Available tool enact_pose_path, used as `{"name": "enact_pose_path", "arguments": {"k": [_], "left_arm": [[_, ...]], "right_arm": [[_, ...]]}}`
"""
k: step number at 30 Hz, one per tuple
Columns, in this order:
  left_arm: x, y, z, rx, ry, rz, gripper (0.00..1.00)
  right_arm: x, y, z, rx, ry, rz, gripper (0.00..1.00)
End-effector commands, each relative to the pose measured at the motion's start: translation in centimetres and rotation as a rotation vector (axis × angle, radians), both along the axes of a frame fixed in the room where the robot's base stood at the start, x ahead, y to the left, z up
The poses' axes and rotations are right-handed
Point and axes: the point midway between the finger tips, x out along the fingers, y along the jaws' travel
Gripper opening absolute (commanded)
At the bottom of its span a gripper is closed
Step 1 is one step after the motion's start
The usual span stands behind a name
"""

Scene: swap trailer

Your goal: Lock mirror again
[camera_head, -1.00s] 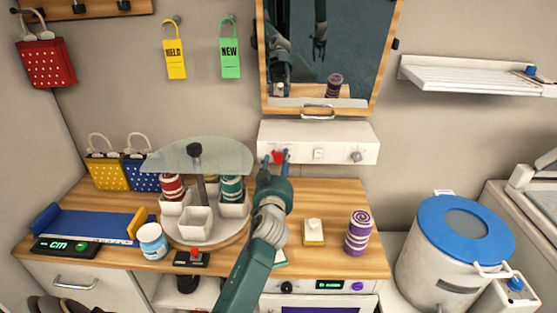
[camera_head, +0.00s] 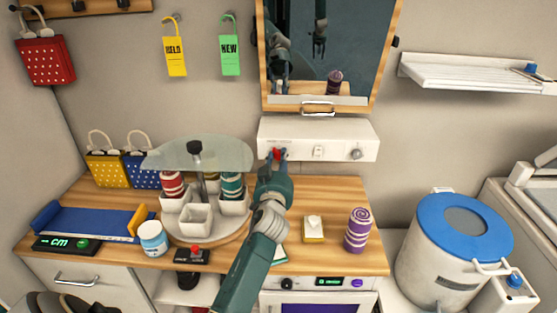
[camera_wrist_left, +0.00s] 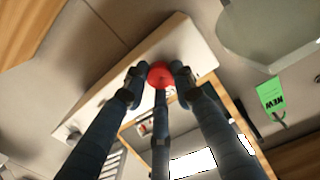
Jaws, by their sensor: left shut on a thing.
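The mirror (camera_head: 345,45) in a wooden frame hangs on the wall, with a metal handle (camera_head: 318,108) at its lower edge. Below it a white control box (camera_head: 338,139) is fixed to the wall. It has a red knob (camera_head: 277,154) at its left, a small switch in the middle and a grey knob at its right. My left gripper (camera_head: 276,158) is at the red knob, fingers closed around it. In the left wrist view the red knob (camera_wrist_left: 160,75) sits between the fingertips. My right gripper shows only as a possible dark reflection in the mirror.
A round carousel (camera_head: 208,232) with cups of yarn spools and a glass top stands left of my arm. A purple spool (camera_head: 358,232) and a yellow-based block (camera_head: 313,230) stand to the right on the wooden counter (camera_head: 345,198). Tags (camera_head: 230,48) hang on the wall.

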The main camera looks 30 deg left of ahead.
Motion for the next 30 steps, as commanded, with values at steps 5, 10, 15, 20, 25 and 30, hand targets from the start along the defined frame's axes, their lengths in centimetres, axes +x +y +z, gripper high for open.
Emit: {"name": "enact_pose_path", "arguments": {"k": [5,10,15,20,25,30], "left_arm": [[0.1,0.0,0.4,0.091,0.048,-0.001,0.0],[0.1,-0.1,0.6,0.216,0.123,-0.002,0.0],[0.1,-0.1,0.6,0.355,0.208,-0.003,0.0],[0.2,-0.1,0.7,0.485,0.286,-0.002,0.0],[0.2,-0.2,0.7,0.624,0.37,-0.003,0.0],[0.2,-0.3,0.7,0.761,0.454,-0.003,0.0]], "right_arm": [[0.3,0.0,0.4,0.001,-0.005,0.0,0.43],[0.3,0.1,0.7,0.001,-0.005,0.0,0.43],[0.3,0.1,1.2,0.002,-0.005,0.0,0.43],[0.3,0.4,1.6,0.005,-0.003,-0.001,0.43],[0.2,0.6,2.1,0.007,-0.003,-0.001,0.43],[0.2,0.6,2.6,0.007,-0.002,-0.001,0.43]]}}
